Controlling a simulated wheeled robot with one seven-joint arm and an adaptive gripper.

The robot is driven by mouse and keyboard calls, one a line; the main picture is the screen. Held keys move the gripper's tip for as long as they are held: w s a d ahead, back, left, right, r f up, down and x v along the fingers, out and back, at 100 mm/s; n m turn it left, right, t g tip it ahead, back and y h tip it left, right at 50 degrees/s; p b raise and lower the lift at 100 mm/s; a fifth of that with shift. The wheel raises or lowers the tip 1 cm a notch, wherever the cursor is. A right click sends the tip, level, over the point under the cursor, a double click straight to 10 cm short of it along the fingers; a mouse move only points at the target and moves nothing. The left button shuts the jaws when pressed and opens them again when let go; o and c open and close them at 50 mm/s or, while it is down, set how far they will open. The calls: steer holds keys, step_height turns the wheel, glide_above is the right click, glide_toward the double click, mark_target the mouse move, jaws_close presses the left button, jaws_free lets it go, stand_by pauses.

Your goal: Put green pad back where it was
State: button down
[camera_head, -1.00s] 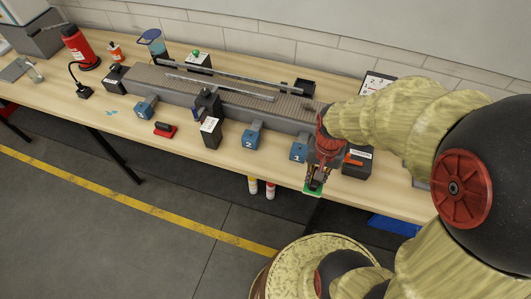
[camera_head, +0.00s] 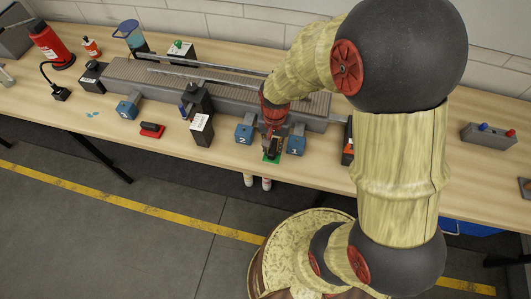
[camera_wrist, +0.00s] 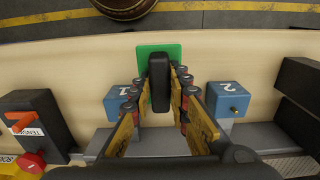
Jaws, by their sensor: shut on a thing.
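The green pad (camera_head: 271,156) with its dark upright handle (camera_wrist: 159,82) is in my gripper (camera_head: 273,143). The pad's green face (camera_wrist: 172,50) also shows in the wrist view. My gripper is shut on the handle, between blue block 1 (camera_head: 295,141) and blue block 2 (camera_head: 243,133), near the table's front edge. I cannot tell whether the pad touches the table. A red pad (camera_head: 151,130) with a dark handle lies on the table, left of a dark post. Blue block 3 (camera_head: 127,109) stands farther left.
The conveyor (camera_head: 215,85) runs behind the blocks. The dark post (camera_head: 201,128) stands left of block 2. A dark box with an orange part (camera_wrist: 38,125) stands beside block 1. A red extinguisher (camera_head: 50,44) and a button box (camera_head: 487,134) stand toward the table's ends.

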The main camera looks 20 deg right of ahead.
steer(key=f, duration=0.1)
steer(key=w+a+f, duration=0.1)
steer(key=w+f, duration=0.1)
steer(key=shift+w+a+f, duration=0.1)
steer(key=shift+a+f, duration=0.15)
steer(key=shift+a, duration=0.1)
steer(key=shift+w+f+b, duration=0.1)
steer(key=shift+f+b, duration=0.45)
steer(key=shift+f, duration=0.95)
steer(key=shift+f, duration=0.15)
steer(key=c, duration=1.7)
jaws_free()
